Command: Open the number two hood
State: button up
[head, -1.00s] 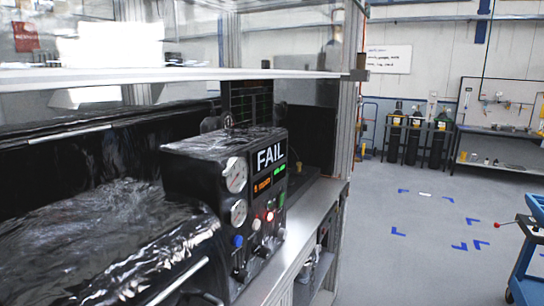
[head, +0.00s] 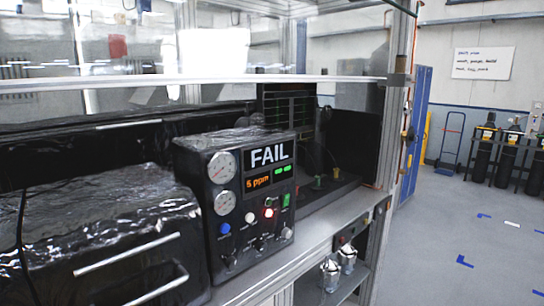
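A glossy black hood (head: 100,215) fills the lower left of the head view, with a pale bar handle (head: 127,254) on its front and a second bar (head: 158,284) below it. Another long black cover (head: 60,140) lies behind it, with a thin pale handle (head: 128,124). I see no number on either, so I cannot tell which is number two. Both look shut. A black control box (head: 240,190) stands right of the front hood, with two gauges, a FAIL sign (head: 270,155) and a lit red lamp (head: 268,213). My gripper is not in view.
A metal bench edge (head: 310,245) runs along the front, with shiny fittings (head: 338,275) on a shelf below. A frame post (head: 392,140) stands at the right end. Beyond it are gas cylinders (head: 485,150) and open grey floor (head: 450,230).

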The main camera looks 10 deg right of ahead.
aim_at(133, 236)
jog(key=k+j, duration=0.3)
jog(key=j, duration=0.15)
jog(key=k+j+z, duration=0.15)
jog(key=j, duration=0.35)
jog(key=k, duration=0.1)
